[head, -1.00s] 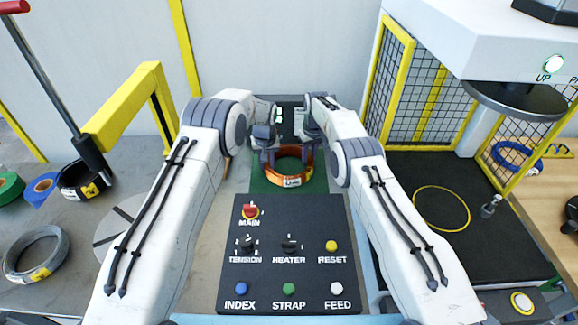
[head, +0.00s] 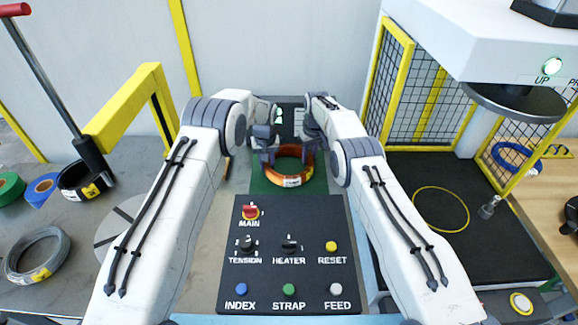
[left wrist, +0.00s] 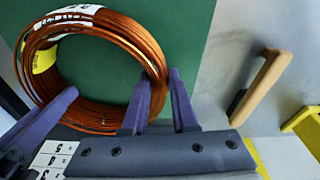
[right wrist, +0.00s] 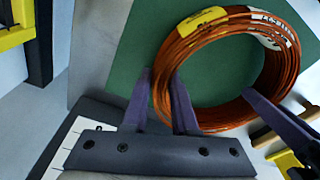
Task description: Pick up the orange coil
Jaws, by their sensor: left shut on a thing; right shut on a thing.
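The orange coil (head: 272,177), a copper-coloured ring with a white label, is at the green mat (head: 262,186) beyond the control panel. I cannot tell whether it touches the mat. My left gripper (head: 267,157) is shut on the coil's left wall. My right gripper (head: 309,153) is shut on its right wall. In the left wrist view the coil (left wrist: 98,118) passes between the purple fingers of my left gripper (left wrist: 155,100). In the right wrist view the coil (right wrist: 265,85) has its wall between the fingers of my right gripper (right wrist: 160,100).
The control panel (head: 290,268) with knobs and buttons stands in front. Wire and tape rolls, such as the grey coil (head: 38,255), lie at left. A press head (head: 510,95) and mesh guard (head: 400,80) are at right. A wooden handle (left wrist: 262,85) lies beside the mat.

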